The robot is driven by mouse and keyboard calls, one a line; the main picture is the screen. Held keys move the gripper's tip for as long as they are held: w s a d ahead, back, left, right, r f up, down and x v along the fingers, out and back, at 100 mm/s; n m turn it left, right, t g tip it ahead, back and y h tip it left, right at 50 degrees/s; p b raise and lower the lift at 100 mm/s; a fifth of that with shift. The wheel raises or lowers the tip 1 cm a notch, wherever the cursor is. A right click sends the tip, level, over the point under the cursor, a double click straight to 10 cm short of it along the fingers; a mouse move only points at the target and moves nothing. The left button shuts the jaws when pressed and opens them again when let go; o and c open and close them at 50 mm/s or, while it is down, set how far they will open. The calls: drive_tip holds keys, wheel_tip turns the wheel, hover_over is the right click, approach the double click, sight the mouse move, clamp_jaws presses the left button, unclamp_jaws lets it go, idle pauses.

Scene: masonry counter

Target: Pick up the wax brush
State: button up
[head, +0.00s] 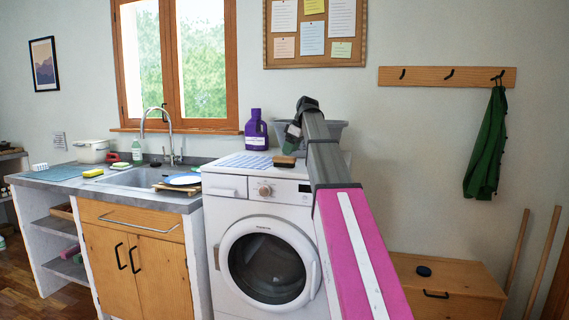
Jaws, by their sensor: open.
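A small brown block with a dark underside, which looks like the wax brush (285,161), lies on top of the white washing machine, near its front edge.
A purple bottle (256,130) and a grey tub (327,131) stand at the back of the washing machine (224,214). A wooden chest (455,285) stands at right.

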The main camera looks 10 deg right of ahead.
sight(286, 157)
drive_tip(key=shift+x, duration=2.75)
drive_tip(key=shift+w+a+r, duration=0.1)
drive_tip(key=shift+w, duration=0.1)
drive_tip(key=c, duration=1)
